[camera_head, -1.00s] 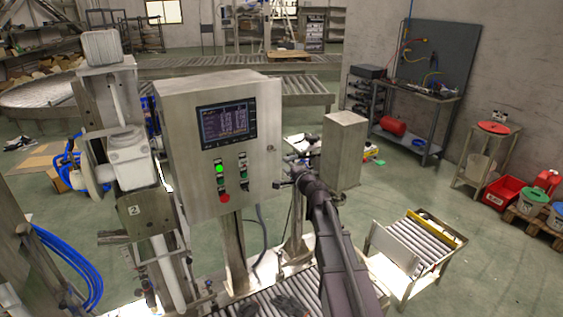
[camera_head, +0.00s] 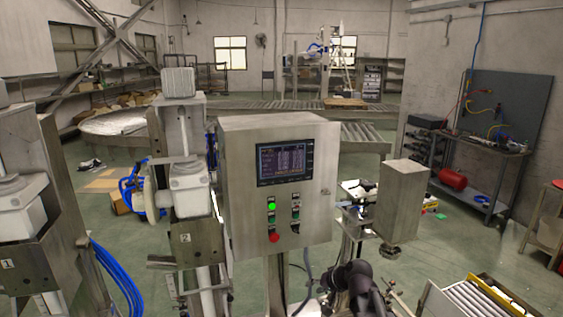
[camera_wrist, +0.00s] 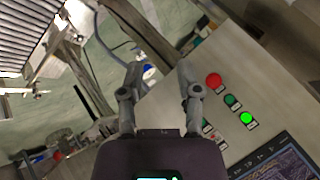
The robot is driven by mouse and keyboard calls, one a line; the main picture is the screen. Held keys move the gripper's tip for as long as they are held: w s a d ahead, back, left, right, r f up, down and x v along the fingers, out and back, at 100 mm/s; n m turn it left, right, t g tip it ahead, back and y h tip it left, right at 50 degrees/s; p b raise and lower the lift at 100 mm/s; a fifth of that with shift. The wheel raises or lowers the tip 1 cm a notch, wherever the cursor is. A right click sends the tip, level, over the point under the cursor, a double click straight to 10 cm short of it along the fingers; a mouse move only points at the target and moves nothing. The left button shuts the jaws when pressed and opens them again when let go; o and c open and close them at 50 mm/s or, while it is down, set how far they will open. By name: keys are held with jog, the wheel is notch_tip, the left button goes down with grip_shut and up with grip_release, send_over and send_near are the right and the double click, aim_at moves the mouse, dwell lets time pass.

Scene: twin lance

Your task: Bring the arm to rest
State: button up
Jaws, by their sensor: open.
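My gripper (camera_wrist: 160,72) is open and empty in the wrist view, its two grey fingers spread apart. The steel control cabinet (camera_wrist: 270,75) lies just beyond and to the right of the fingers, with its red button (camera_wrist: 214,80) and lit green light (camera_wrist: 246,118). The gap between fingers and cabinet is hard to judge. In the head view my dark arm (camera_head: 355,287) shows at the bottom edge, right of and below the control cabinet (camera_head: 322,215). Its fingertips are hard to make out there.
A grey box on a post (camera_head: 400,200) stands right of the cabinet. A roller conveyor (camera_head: 480,298) is at the lower right. Two filling stations, marked 1 (camera_head: 25,240) and 2 (camera_head: 187,225), stand on the left with blue hoses (camera_head: 118,280). Open floor (camera_head: 450,235) lies right of the box.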

jog(key=s+d+f+n+g+h+b, duration=0.1)
jog(key=s+d+f+g+h, duration=0.2)
jog(key=s, duration=0.4)
jog(key=s+d+f+n+g+h, duration=0.1)
jog(key=s+d+f+g+h, duration=0.2)
jog(key=s, duration=0.5)
jog(key=shift+s+d+f+b, duration=0.25)
jog(key=shift+f+b, duration=0.15)
jog(key=shift+f, duration=0.25)
